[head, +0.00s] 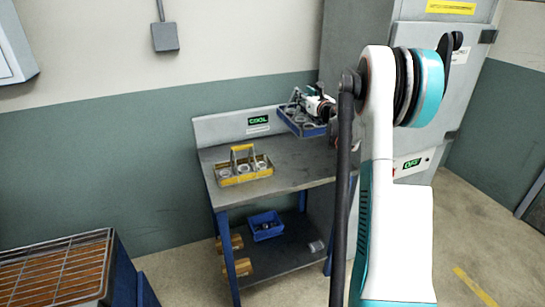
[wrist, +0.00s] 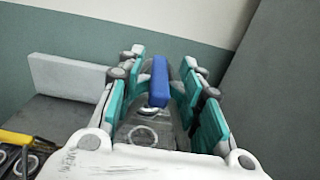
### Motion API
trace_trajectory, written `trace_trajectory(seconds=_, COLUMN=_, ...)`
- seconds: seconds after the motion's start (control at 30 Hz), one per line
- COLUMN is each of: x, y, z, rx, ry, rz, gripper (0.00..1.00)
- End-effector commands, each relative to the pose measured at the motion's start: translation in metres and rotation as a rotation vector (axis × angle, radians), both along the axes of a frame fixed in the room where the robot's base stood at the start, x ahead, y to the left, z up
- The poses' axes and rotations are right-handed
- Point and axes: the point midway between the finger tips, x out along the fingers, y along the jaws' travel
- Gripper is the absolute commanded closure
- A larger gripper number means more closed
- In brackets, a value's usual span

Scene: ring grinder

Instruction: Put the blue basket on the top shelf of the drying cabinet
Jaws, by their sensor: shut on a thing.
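The blue basket (head: 296,124) with round rings in it is in the head view, raised over the back right of the workbench. My gripper (head: 318,103) is at its top, partly hidden by the basket's handle and my arm. In the wrist view my gripper (wrist: 160,85) is shut on the basket's blue handle (wrist: 158,82), with rings visible below it. The grey drying cabinet (head: 360,32) stands behind and right of the bench, with a green OFF display. My arm covers much of its front, so its shelves are hidden.
A yellow basket (head: 244,172) with rings stands on the workbench (head: 290,176). A small blue bin (head: 265,228) and brass-coloured cylinders (head: 236,267) are on the lower shelf. A rack with a wire grate (head: 60,262) is at front left. Floor at right is clear.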

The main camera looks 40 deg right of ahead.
Motion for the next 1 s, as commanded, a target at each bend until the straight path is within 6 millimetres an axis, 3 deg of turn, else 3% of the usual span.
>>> trace_trajectory(seconds=0.17, x=0.000, y=0.000, z=-0.018, rx=0.001, ry=0.000, rz=0.000, gripper=1.00)
trace_trajectory(seconds=0.7, x=0.000, y=0.000, z=-0.136, rx=0.001, ry=0.000, rz=0.000, gripper=1.00)
trace_trajectory(seconds=1.0, x=-0.001, y=0.000, z=-0.159, rx=0.001, ry=0.000, rz=0.000, gripper=1.00)
